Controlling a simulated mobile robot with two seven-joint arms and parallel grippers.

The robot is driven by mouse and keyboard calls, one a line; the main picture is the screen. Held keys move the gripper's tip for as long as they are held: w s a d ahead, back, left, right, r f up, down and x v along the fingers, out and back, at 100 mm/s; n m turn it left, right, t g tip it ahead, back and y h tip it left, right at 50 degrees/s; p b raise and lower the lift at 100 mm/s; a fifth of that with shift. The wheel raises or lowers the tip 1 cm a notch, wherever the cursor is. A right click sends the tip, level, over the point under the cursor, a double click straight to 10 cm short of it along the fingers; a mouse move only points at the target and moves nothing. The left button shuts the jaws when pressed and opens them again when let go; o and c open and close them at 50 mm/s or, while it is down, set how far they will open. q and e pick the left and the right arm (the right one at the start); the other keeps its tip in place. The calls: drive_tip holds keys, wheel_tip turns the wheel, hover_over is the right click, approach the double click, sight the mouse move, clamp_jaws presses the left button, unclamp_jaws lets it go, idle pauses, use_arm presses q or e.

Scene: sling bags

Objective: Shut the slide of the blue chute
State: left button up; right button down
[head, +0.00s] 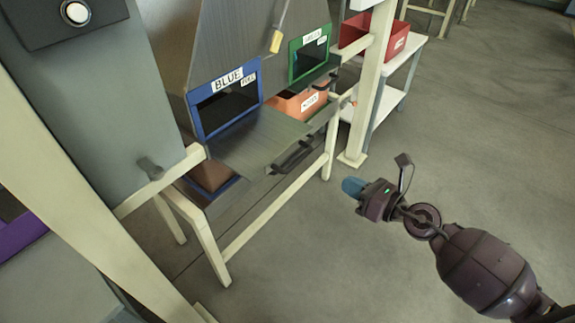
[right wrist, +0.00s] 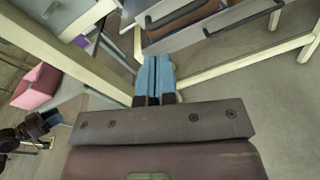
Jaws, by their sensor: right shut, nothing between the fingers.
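The blue chute (head: 226,101) has a blue frame, a "BLUE" sign and a "FULL" tag in the head view. A grey metal slide plate (head: 245,138) juts out below its window, with a dark bar handle (head: 294,156) at its front right edge. My right gripper (head: 352,187) is shut and empty, right of the handle and apart from it. In the right wrist view its blue fingers (right wrist: 154,80) are together, pointing at the frame's underside. A dark arm end with a blue tip (right wrist: 51,117), seemingly my left gripper, shows at the left; its jaw state is unclear.
A green-framed chute (head: 310,53) stands right of the blue one, with an orange bin (head: 299,103) below. A cream post (head: 370,85) and a white shelf (head: 402,62) with a red bin (head: 372,34) stand beyond. The floor (head: 465,130) at right is clear.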

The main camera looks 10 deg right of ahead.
sight(254, 147)
drive_tip(key=w+a+f+n, duration=0.1)
drive_tip(key=w+a, duration=0.2)
drive_tip(key=w+a+f+n+g, duration=0.1)
drive_tip(key=w+a, duration=0.2)
drive_tip(key=w, duration=0.1)
drive_tip(key=w+a+f+n+b, duration=0.1)
drive_tip(key=w+a+f+n, duration=0.1)
drive_tip(key=w+a, duration=0.1)
drive_tip(key=shift+w+a+f, duration=0.1)
drive_tip(key=shift+w+a, duration=0.05)
idle(0.3)
drive_tip(key=shift+w+a, duration=0.35)
drive_tip(key=shift+w, duration=0.05)
drive_tip(key=x, duration=0.4)
drive_tip(key=r+x, duration=0.1)
drive_tip(key=x, duration=0.4)
drive_tip(key=r+x, duration=0.1)
drive_tip(key=x, duration=0.4)
drive_tip(key=shift+w+a+r, duration=0.1)
drive_tip(key=shift+a+r, duration=0.05)
drive_tip(key=shift+a, duration=0.1)
drive_tip(key=shift+r, duration=0.2)
